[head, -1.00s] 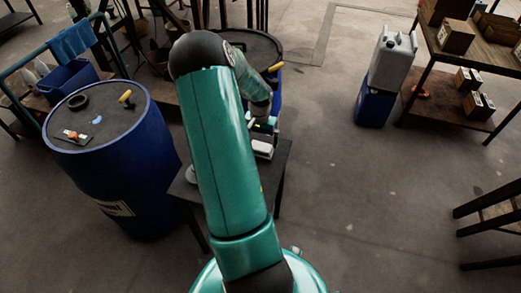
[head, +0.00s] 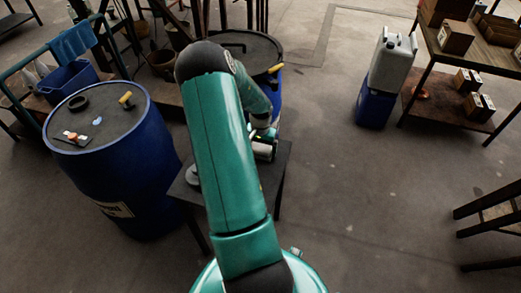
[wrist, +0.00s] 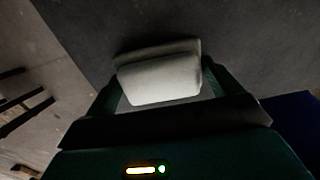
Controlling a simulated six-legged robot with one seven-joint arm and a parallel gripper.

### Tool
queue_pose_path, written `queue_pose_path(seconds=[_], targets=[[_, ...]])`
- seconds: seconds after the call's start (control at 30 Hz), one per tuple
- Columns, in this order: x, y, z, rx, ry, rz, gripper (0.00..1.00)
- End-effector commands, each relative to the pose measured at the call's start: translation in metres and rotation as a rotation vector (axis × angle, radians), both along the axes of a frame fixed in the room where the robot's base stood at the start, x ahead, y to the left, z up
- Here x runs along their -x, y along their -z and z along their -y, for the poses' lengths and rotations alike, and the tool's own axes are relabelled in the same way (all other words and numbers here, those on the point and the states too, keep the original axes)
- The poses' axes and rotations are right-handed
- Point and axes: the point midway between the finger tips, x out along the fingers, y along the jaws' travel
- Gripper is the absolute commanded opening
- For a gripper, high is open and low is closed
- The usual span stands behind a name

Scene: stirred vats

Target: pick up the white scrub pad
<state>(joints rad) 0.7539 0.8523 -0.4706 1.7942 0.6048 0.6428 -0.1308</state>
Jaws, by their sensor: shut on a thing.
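The white scrub pad (wrist: 160,80) shows in the wrist view as a pale block between the two fingers of my gripper (wrist: 157,88). A second pale edge shows just behind its top. My gripper is shut on the pad. In the head view my gripper (head: 265,140) is over the small dark table (head: 283,160), partly hidden by my arm. A small pale part of the pad (head: 262,152) shows below it. I cannot tell whether the pad touches the tabletop.
A blue barrel (head: 125,185) with small items on its lid stands left of the table. Another barrel (head: 240,45) stands behind it. A pale canister (head: 392,62) on a blue container (head: 375,105) and a shelf with boxes are at the right. The floor between is clear.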

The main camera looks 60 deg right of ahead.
Motion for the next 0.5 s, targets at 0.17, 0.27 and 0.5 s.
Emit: queue_pose_path(seconds=[0.17, 0.27, 0.5], targets=[[0.0, -0.006, 0.0, 0.001, -0.001, 0.0, 0.67], [-0.001, -0.015, 0.001, 0.003, 0.0, 0.002, 0.67], [0.013, -0.052, -0.01, 0.002, 0.002, 0.004, 0.67]])
